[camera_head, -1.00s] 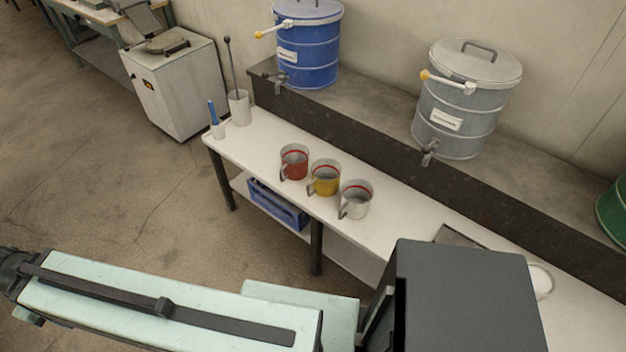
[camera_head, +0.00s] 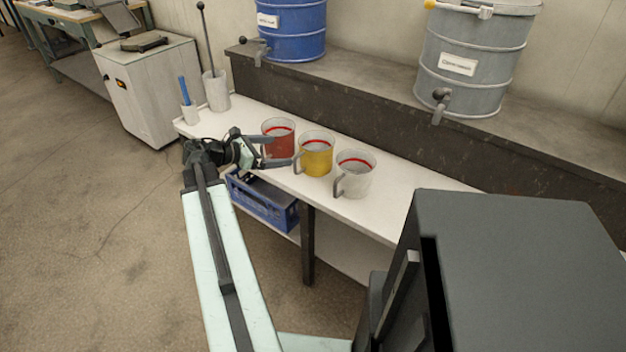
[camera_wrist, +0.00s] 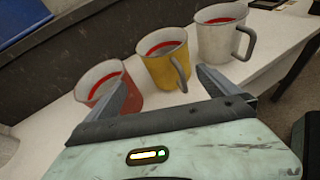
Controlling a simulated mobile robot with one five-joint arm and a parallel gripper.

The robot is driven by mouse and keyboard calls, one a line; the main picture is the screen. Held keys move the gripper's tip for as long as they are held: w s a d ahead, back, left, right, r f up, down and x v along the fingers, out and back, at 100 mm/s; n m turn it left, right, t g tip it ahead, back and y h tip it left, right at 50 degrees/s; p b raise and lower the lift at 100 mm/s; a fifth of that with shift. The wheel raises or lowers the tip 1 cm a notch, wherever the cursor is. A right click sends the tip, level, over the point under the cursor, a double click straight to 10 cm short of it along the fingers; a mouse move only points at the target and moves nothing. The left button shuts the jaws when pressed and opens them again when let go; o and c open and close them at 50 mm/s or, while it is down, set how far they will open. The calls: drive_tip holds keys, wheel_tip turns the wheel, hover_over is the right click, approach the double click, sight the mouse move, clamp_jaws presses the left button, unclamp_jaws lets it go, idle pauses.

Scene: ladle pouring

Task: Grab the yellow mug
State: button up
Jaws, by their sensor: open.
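The yellow mug (camera_head: 315,158) stands upright on the white bench, between the red mug (camera_head: 279,136) and the white mug (camera_head: 355,177). Its handle faces the near left side. My gripper (camera_head: 279,151) is open at the near edge of the bench, in front of the red mug and left of the yellow one. In the wrist view the yellow mug (camera_wrist: 163,62) lies ahead between the two fingers of my gripper (camera_wrist: 163,90), beyond their tips. One finger overlaps the red mug (camera_wrist: 106,85) in that view; I cannot tell if they touch.
The white bench (camera_head: 400,205) has free room right of the mugs. A dark ledge (camera_head: 350,110) behind carries a blue drum (camera_head: 292,30) and a grey drum (camera_head: 470,65) with taps. A white holder (camera_head: 216,92) stands at the left end. A blue crate (camera_head: 262,203) sits below.

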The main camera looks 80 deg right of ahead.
sight(307, 146)
drive_tip(key=shift+n+g, duration=0.3)
drive_tip(key=shift+g, duration=0.3)
drive_tip(key=s, duration=0.2)
drive_tip(key=s+d, duration=0.1)
drive_tip(key=shift+s+d, duration=0.15)
drive_tip(key=shift+s, duration=0.25)
drive_tip(key=b+x, duration=0.2)
drive_tip(key=x, duration=0.5)
drive_tip(key=shift+s+d, duration=0.1)
drive_tip(key=shift+d, duration=0.25)
drive_tip(key=c, duration=1.7)
